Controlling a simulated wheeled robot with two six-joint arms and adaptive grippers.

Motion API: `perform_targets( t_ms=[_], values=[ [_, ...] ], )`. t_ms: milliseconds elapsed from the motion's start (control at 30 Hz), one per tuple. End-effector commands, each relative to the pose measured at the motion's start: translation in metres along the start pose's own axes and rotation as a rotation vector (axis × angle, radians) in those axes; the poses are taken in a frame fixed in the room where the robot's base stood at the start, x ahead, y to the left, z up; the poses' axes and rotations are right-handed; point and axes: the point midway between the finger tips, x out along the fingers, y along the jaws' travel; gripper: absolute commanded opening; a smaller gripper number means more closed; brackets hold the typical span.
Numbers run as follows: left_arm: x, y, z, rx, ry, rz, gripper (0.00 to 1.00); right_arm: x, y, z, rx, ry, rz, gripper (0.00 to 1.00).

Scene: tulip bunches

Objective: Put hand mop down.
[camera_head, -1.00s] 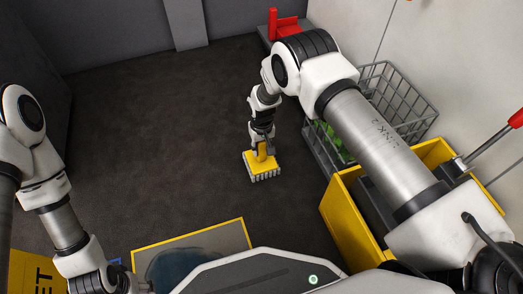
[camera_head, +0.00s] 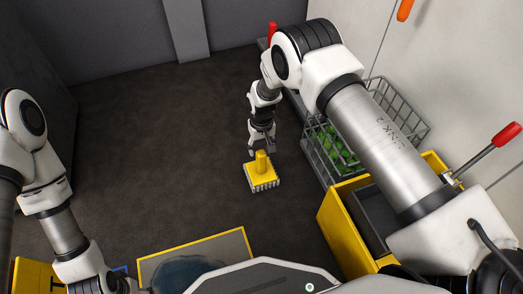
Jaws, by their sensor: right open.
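The hand mop (camera_head: 262,181) is yellow with a pale fringe and an upright yellow handle. It rests on the dark floor near the middle of the head view. My right gripper (camera_head: 262,150) is open just above and behind the handle, with its fingers apart from it. Nothing is held in it. My left arm comes in at the left edge, and its gripper is not visible, being hidden or cut off at the bottom.
A wire basket (camera_head: 408,108) with green things stands at the right by the wall. A yellow bin (camera_head: 343,232) stands in front of it. A yellow-edged mat (camera_head: 207,246) with a dark wet patch lies at the bottom. The dark floor (camera_head: 150,130) at the left is clear.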

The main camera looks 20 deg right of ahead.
Motion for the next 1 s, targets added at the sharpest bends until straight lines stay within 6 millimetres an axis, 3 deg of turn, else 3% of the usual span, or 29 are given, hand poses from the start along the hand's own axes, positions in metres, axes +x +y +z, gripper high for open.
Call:
perform_targets(
  t_ms=[33,200,433,533,567,667,767,800,900,1000],
  values=[
    [-0.015,0.0,0.001,0.002,-0.001,0.0,0.6,-0.02,0.0,0.0,0.0,0.001,0.0,0.6],
    [-0.024,0.001,0.001,0.005,-0.004,0.0,0.6,-0.04,0.0,0.0,0.001,0.0,0.0,0.6],
    [-0.023,0.001,0.002,0.006,-0.004,0.0,0.6,-0.04,0.0,0.001,0.001,-0.001,0.0,0.6],
    [-0.022,0.001,0.002,0.006,-0.004,0.0,0.6,-0.025,0.009,0.021,0.009,-0.007,0.003,0.6],
    [-0.022,0.001,0.002,0.006,-0.004,0.0,0.6,-0.017,0.014,0.034,0.014,-0.01,0.005,0.6],
    [-0.023,0.001,0.001,0.006,-0.004,0.0,0.6,0.016,0.036,0.104,0.032,-0.018,0.013,0.6],
    [-0.023,0.001,0.001,0.006,-0.004,0.0,0.6,0.031,0.054,0.199,0.049,-0.022,0.015,0.6],
    [-0.023,0.001,0.001,0.006,-0.004,0.0,0.6,0.029,0.058,0.236,0.055,-0.021,0.012,0.6],
    [-0.023,0.001,0.001,0.006,-0.004,0.0,0.6,0.013,0.062,0.305,0.068,-0.014,0.004,0.6],
    [-0.023,0.001,0.001,0.006,-0.003,0.0,0.6,-0.004,0.062,0.341,0.074,-0.008,-0.004,0.6]
  ],
)
